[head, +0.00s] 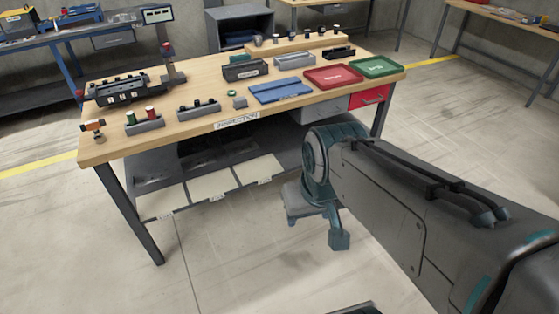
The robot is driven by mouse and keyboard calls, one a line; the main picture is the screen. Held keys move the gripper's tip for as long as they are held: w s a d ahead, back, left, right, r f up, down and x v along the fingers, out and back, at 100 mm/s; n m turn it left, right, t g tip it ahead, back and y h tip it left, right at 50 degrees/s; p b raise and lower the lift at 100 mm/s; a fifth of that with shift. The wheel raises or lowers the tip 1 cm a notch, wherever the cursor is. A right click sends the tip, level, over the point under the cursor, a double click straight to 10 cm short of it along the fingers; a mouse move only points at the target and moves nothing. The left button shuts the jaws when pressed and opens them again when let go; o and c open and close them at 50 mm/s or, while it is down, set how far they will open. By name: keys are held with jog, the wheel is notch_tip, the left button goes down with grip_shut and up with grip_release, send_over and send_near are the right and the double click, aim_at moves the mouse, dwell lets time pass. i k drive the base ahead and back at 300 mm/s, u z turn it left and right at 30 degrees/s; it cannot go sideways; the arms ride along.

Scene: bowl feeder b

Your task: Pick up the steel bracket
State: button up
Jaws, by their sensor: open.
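I cannot clearly make out the steel bracket. A small grey metal piece (240,102) on the bench's front half, left of the blue mat, may be it, but it is too small to tell. The wooden-topped inspection bench (200,85) stands at the centre left. My gripper (319,228) hangs in front of the bench's right part, lower than its top. It points down over the floor, with its two fingers apart and nothing between them.
On the bench are a blue mat (281,90), a red tray (333,76), a green tray (377,66), a grey bin (295,61) and a black fixture (120,91). A red drawer (370,96) is under the right end. The floor in front is clear.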

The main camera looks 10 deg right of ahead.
aim_at(98, 93)
jog(key=u, duration=0.1)
jog(key=i, duration=0.35)
jog(key=u, duration=1.05)
jog(key=i, duration=0.95)
jog(key=u, duration=0.2)
jog(key=i, duration=1.35)
jog(key=z, duration=0.55)
